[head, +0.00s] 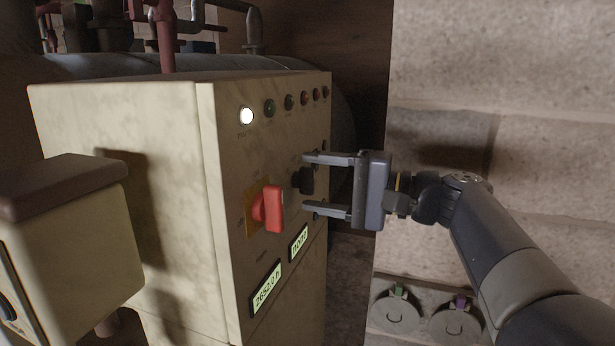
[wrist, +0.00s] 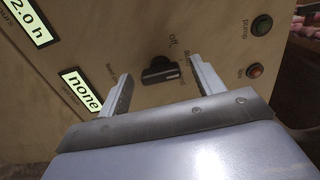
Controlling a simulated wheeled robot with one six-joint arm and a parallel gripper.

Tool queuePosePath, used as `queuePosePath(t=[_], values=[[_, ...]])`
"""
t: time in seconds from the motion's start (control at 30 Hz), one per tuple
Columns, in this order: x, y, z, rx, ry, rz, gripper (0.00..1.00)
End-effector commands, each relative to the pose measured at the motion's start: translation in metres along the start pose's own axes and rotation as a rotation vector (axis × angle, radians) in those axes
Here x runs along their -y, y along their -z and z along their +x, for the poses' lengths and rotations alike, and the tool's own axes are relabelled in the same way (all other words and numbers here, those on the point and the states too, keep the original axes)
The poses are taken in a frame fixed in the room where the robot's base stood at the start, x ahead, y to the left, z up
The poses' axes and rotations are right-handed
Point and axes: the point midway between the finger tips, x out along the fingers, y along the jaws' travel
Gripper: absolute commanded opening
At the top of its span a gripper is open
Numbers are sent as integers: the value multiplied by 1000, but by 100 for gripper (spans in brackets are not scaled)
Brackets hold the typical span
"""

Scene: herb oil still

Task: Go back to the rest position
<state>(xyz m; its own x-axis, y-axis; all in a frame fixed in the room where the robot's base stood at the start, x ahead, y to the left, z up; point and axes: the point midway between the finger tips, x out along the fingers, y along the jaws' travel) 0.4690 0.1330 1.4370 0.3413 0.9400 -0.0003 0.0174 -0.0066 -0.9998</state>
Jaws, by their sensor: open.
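My gripper (head: 308,184) is open in front of the control cabinet (head: 125,120), with its two fingers spread on either side of a black rotary knob (head: 306,180). The wrist view shows the knob (wrist: 161,71) between the open fingers, with clear space on both sides. The word "off" is printed by the knob; other labels near it are hard to read. I cannot tell exactly how far the fingertips stand from the panel.
A red switch handle (head: 270,208) on a yellow plate is left of the knob. Indicator lamps run along the panel's top; a white one (head: 246,116) is lit. Two displays (head: 266,288) sit below. A smaller box (head: 75,240) stands at left. A stone wall (head: 510,60) is at right.

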Motion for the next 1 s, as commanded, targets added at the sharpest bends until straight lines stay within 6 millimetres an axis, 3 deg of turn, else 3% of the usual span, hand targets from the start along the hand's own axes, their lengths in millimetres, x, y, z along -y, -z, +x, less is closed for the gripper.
queuePosePath(t=[0.27,0.87,1.0], values=[[-2,1,-19,-5,1,18,64],[-2,1,-108,-5,1,18,64],[2,-1,-90,5,1,20,64]])
